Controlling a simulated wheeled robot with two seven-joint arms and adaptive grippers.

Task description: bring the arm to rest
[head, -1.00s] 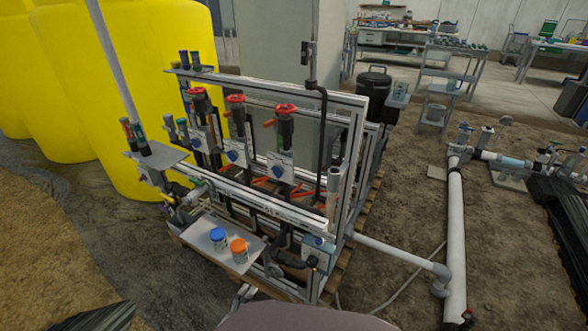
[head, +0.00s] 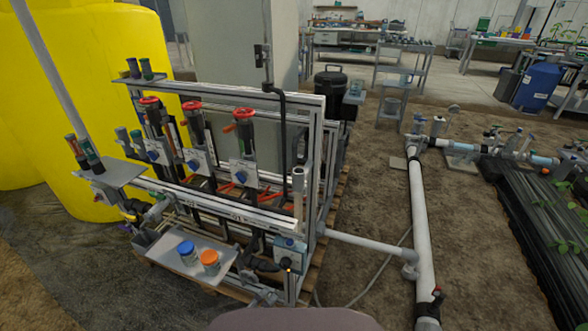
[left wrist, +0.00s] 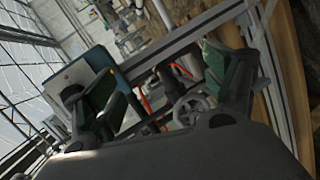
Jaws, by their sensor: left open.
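My left gripper (left wrist: 160,88) is open in the left wrist view, its two dark green fingers spread apart. Nothing is gripped between them. A grey handwheel (left wrist: 190,108) and metal frame rails of the skid show behind and between the fingers. A blue-edged box with a pale face (left wrist: 82,76) appears behind the left finger. In the head view the fertigation skid (head: 225,207) stands in the middle, and I cannot clearly separate my left gripper from its dark parts. My right gripper is in neither view.
A small shelf (head: 165,262) on the skid front holds a blue-lidded jar (head: 187,254) and an orange-lidded jar (head: 210,262). Yellow tanks (head: 95,110) stand at left. A white pipe (head: 420,215) runs along the soil at right.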

